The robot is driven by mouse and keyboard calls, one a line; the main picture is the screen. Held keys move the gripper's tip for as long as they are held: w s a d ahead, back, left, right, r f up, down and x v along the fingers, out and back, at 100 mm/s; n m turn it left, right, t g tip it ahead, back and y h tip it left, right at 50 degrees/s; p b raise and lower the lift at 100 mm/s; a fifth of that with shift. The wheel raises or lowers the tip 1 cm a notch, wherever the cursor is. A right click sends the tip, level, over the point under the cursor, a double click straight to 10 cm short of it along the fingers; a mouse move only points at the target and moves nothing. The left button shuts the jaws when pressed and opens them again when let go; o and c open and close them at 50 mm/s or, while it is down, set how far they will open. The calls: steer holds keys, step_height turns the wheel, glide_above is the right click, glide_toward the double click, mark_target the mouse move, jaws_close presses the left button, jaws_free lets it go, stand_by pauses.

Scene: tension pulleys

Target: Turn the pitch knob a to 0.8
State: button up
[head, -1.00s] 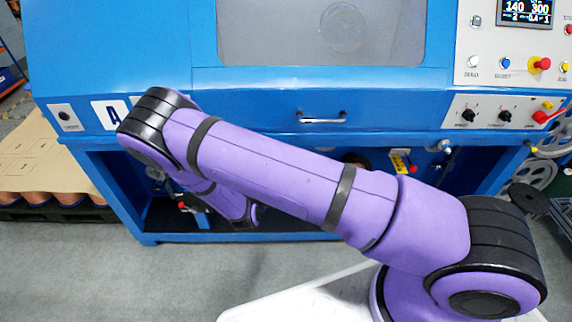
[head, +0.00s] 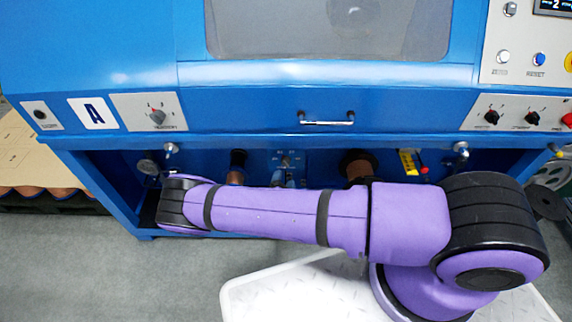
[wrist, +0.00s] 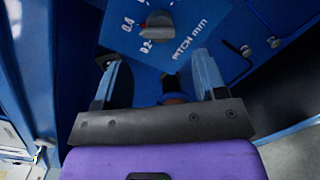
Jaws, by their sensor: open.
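The pitch knob (wrist: 158,21) is a dark round knob with a grey grip on a blue panel (wrist: 185,55) marked PITCH mm.
Dark-and-copper spools (head: 357,165) sit in the recess. Bolts (wrist: 273,42) stand on the blue panel's right side.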

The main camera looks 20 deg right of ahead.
mark_target(286, 165)
steer(key=x, duration=0.7)
steer(key=shift+w, duration=0.2)
steer(key=shift+d, duration=0.1)
steer(key=c, duration=0.7)
